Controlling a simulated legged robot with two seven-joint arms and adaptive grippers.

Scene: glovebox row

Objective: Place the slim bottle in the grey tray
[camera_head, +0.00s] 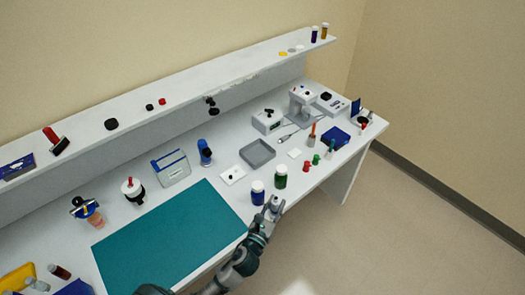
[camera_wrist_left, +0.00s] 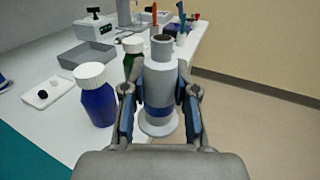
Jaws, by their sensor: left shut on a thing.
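My left gripper (camera_head: 268,218) is at the front edge of the bench, shut on a slim grey bottle (camera_head: 275,203). In the left wrist view the bottle (camera_wrist_left: 160,78) stands upright between the two fingers (camera_wrist_left: 160,105), with a narrow neck, dark top, blue band and wide pale round foot. I cannot tell whether its foot touches the bench. The grey tray (camera_head: 244,155) lies on the bench further back and left of the bottle; its inside looks empty. It also shows in the left wrist view (camera_wrist_left: 68,59). My right gripper is not in view.
A blue bottle (camera_head: 257,194) and a green bottle (camera_head: 280,178), both white-capped, stand close beside the held bottle, toward the tray. A teal mat (camera_head: 165,240) covers the bench's front left.

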